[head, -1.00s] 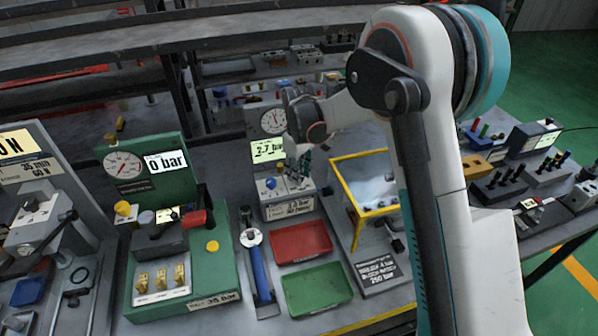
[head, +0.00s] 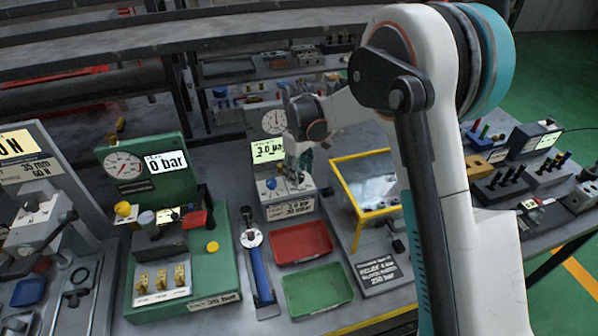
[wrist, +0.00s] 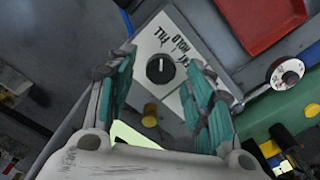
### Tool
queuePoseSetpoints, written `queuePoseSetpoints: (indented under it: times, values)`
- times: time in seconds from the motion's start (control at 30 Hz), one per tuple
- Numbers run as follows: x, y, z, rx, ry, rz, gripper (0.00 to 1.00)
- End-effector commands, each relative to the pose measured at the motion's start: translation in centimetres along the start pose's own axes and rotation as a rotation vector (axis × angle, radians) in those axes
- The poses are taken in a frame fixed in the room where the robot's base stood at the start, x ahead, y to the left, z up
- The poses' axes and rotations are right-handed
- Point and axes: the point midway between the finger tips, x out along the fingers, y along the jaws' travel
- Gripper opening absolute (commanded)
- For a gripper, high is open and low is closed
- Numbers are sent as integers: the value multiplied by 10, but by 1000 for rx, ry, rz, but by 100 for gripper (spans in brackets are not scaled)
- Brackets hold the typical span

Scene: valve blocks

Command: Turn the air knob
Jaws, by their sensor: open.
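The air knob, a black round dial with a white pointer line (wrist: 160,70), sits on a white plate (wrist: 165,35) with the words FILL and HOLD, and a third word partly covered by a finger. My gripper (wrist: 161,61) is open, with one teal finger on each side of the knob. I cannot tell whether the fingertips touch it. In the head view my gripper (head: 300,164) is over the station (head: 290,207) with a blue knob (head: 271,184), a gauge (head: 275,121) and a display (head: 268,150) reading about 3.0 bar. The black knob is not clear there.
A red tray (head: 301,243) and a green tray (head: 316,290) lie in front of the station. A yellow-framed box (head: 367,212) stands to the right. A blue-handled tool (head: 258,272) and a green test stand (head: 215,270) are to the left.

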Motion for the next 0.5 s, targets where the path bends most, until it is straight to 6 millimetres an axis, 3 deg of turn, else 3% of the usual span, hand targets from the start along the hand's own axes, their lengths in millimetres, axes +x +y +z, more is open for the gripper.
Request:
queuePoseSetpoints:
  times: [0.5]
  values:
    - [-94, 0, 0, 0, 0, 0, 48]
